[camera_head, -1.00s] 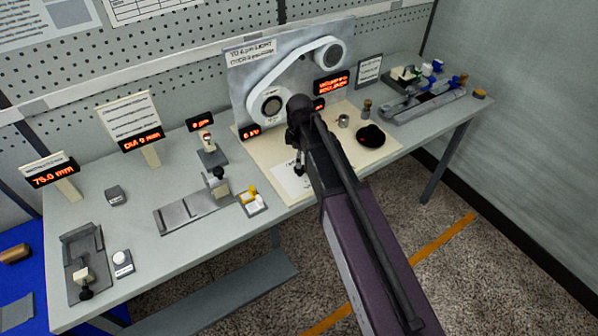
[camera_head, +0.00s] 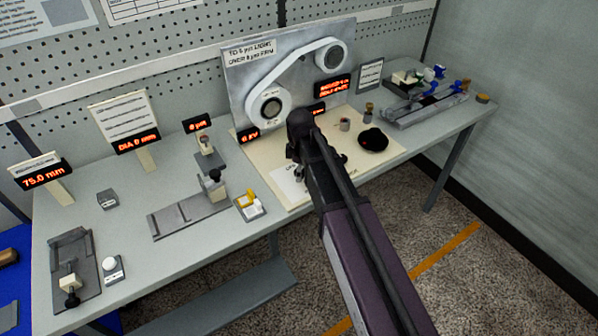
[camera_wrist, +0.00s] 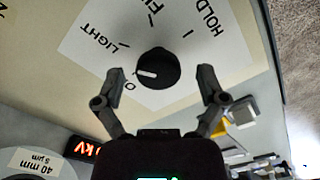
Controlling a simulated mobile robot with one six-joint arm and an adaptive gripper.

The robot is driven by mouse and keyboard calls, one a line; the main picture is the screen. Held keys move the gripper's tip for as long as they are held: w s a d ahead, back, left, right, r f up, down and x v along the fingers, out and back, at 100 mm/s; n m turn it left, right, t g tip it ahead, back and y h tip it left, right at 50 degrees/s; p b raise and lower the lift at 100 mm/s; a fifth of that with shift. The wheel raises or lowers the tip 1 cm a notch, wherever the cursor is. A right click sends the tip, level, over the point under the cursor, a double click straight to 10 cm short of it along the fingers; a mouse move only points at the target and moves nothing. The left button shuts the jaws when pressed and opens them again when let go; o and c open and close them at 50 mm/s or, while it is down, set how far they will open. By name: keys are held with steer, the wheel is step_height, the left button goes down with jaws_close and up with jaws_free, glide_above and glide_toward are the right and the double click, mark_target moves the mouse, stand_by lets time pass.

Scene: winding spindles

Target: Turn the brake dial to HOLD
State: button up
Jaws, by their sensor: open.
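The brake dial (camera_wrist: 158,68) is a round black knob with a white pointer line, seen in the wrist view on a white card (camera_wrist: 85,50). The card carries the words LIGHT and HOLD, a partly cut-off word between them and a label beginning with O. The pointer faces left in that view, towards the O label, away from HOLD at upper right. My gripper (camera_wrist: 160,76) is open, one finger on each side of the dial, with visible gaps. In the head view my arm hides the dial, and part of the card (camera_head: 287,184) shows.
A grey panel with a belt loop (camera_head: 290,75) stands behind the cream board (camera_head: 262,160). A black round object (camera_head: 373,139) and small cups lie right of my arm. A yellow-and-white block (camera_head: 249,206) and a grey fixture (camera_head: 190,213) stand to the left.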

steer(key=shift+c, duration=0.2)
steer(key=c, duration=1.1)
steer(key=shift+s+m, duration=0.1)
steer(key=shift+m, duration=0.9)
steer(key=m, duration=0.3)
steer(key=shift+m, duration=0.3)
steer(key=m, duration=1.2)
steer(key=shift+m, duration=0.3)
steer(key=m, duration=0.5)
steer(key=shift+m, duration=0.3)
